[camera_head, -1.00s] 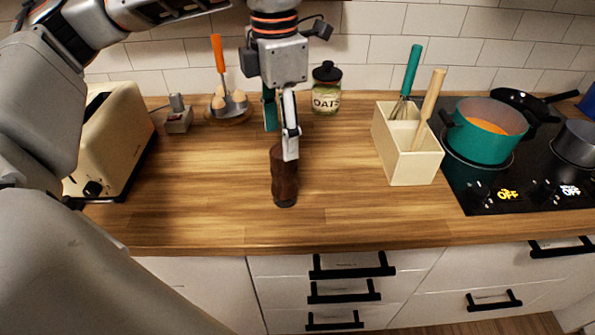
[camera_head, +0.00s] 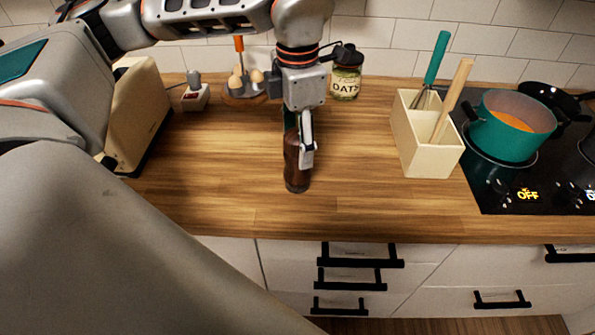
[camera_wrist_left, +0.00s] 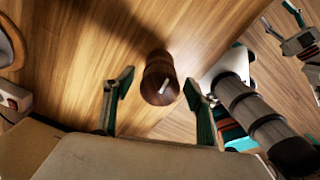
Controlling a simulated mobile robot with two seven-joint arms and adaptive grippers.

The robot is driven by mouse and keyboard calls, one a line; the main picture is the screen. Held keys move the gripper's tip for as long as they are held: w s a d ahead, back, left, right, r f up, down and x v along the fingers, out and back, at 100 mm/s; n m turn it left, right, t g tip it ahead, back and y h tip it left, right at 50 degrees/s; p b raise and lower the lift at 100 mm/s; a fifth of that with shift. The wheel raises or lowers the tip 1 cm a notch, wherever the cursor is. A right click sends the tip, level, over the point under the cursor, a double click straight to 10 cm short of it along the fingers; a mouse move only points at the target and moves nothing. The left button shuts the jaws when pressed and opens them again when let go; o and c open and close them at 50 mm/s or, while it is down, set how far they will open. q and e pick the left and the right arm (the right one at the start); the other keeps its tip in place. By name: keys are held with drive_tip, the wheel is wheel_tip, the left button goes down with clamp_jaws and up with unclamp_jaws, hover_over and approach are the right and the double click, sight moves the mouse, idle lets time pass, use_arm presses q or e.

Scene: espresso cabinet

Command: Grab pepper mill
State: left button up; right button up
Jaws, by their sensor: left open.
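The pepper mill (camera_head: 293,165) is dark brown wood and stands upright near the middle of the wooden counter. In the left wrist view the mill (camera_wrist_left: 158,78) shows from above, between and just beyond the two fingertips. My left gripper (camera_head: 299,150) is open and comes down over the mill from above, with one finger in front of its right side. In the wrist view the left gripper's fingers (camera_wrist_left: 158,82) are spread to either side of the mill, with a gap visible on both sides.
A cream toaster (camera_head: 137,113) stands at the left. An egg holder (camera_head: 243,85) and an oats jar (camera_head: 346,75) stand at the back. A utensil box (camera_head: 432,160) is to the right, beside a green pot (camera_head: 508,128) on the black hob (camera_head: 520,190). The front counter (camera_head: 370,215) is clear.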

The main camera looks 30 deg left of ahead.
use_arm(q)
clamp_jaws()
drive_tip(key=shift+r, duration=0.1)
